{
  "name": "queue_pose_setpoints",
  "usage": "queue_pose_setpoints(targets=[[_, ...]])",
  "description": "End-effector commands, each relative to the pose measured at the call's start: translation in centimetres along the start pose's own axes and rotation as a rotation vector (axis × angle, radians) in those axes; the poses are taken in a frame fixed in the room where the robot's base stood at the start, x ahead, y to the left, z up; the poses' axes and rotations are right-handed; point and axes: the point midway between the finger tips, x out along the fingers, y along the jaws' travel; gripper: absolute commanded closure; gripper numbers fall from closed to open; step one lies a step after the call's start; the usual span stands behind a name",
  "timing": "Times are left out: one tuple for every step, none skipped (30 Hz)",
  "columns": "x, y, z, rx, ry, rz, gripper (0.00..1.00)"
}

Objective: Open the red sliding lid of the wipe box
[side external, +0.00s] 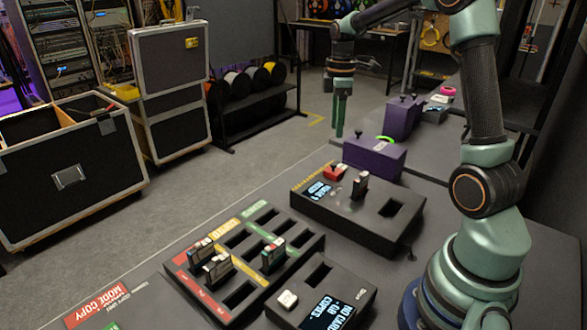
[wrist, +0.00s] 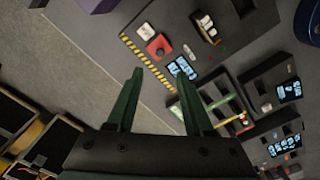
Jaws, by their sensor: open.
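The wipe box (side external: 375,228) is a black box with a lit display, a yellow-black striped edge and a card standing in one slot. Its small red lid (side external: 335,172) has a dark knob and sits near the box's back corner. In the wrist view the red lid (wrist: 158,47) lies beyond my fingertips, between a white square and the lit display. My gripper (side external: 340,130) points down, open and empty, above and behind the box, apart from the lid. Its two green fingers (wrist: 160,73) are spread in the wrist view. What lies under the lid is hidden.
Purple boxes (side external: 375,158) stand behind the wipe box. A card rack (side external: 240,262) with coloured rows and several cards is in front, beside another black box with a display (side external: 325,312). The floor (side external: 265,150) left of the table is clear near the edge.

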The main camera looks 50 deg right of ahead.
Motion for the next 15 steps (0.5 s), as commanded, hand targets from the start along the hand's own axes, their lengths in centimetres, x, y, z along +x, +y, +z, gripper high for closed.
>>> queue_pose_setpoints(targets=[[1.0, -0.1, 0.0, 0.0, -0.002, -0.006, 0.48], [1.5, -0.1, 0.0, 0.0, -0.002, -0.005, 0.48], [2.3, -0.1, 0.0, 0.0, -0.002, -0.005, 0.48], [3.0, -0.2, 0.0, 0.0, -0.002, -0.007, 0.48], [3.5, -0.2, 0.0, 0.001, -0.002, -0.005, 0.48], [4.3, -0.1, 0.0, 0.001, -0.002, -0.005, 0.48], [4.9, -0.2, 0.0, 0.001, -0.002, -0.006, 0.48], [5.5, -0.2, 0.0, 0.001, -0.002, -0.005, 0.48], [6.2, -0.2, 0.0, 0.001, -0.002, -0.005, 0.48], [6.7, -0.1, 0.0, 0.001, -0.001, -0.004, 0.48], [7.2, -0.1, 0.0, 0.001, -0.001, -0.004, 0.48], [7.8, -0.1, 0.0, 0.001, -0.001, -0.004, 0.48], [8.2, -0.2, 0.0, 0.001, -0.001, -0.005, 0.48], [8.5, -0.1, 0.0, 0.001, -0.001, -0.004, 0.48], [8.9, -0.1, 0.0, 0.001, -0.001, -0.002, 0.48]])
